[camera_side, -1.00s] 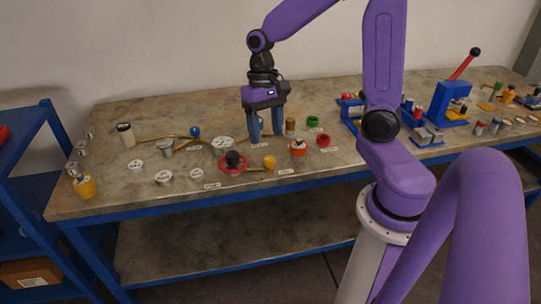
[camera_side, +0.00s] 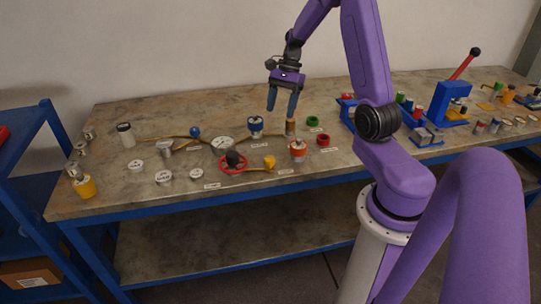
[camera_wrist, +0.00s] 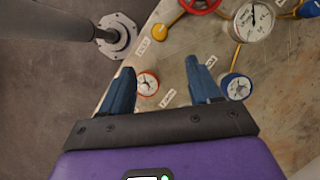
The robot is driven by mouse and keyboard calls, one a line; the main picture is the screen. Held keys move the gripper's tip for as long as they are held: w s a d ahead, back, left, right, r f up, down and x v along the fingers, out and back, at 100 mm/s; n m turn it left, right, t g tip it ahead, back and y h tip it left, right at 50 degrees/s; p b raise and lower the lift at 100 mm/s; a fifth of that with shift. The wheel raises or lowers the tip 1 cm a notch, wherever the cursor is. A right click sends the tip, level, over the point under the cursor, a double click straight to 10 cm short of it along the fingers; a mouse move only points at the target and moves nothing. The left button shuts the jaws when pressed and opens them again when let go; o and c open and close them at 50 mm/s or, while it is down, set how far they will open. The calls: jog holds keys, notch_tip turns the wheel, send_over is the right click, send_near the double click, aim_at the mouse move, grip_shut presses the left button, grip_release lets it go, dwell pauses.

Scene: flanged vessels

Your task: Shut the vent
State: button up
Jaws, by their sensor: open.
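My gripper (camera_side: 281,111) hangs above the bench with its two blue fingers apart and nothing between them; it also shows open in the wrist view (camera_wrist: 159,66). A blue-ringed fitting with a pale top (camera_side: 255,124) stands left of and below the fingers; it shows right of the right finger in the wrist view (camera_wrist: 236,87). An orange-ringed fitting (camera_side: 298,148) stands nearer the bench front; in the wrist view it appears between the fingers (camera_wrist: 147,84), well below them. Small labels lie beside the fittings; I cannot read surely which one names the vent.
A dial gauge (camera_side: 222,143), a red handwheel (camera_side: 233,163) and a yellow knob (camera_side: 269,162) stand left of the orange fitting. A blue lever press (camera_side: 450,100) stands farther right.

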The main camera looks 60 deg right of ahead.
aim_at(270, 158)
jog(key=x, duration=1.6)
jog(key=shift+f, duration=0.15)
jog(key=c, duration=1)
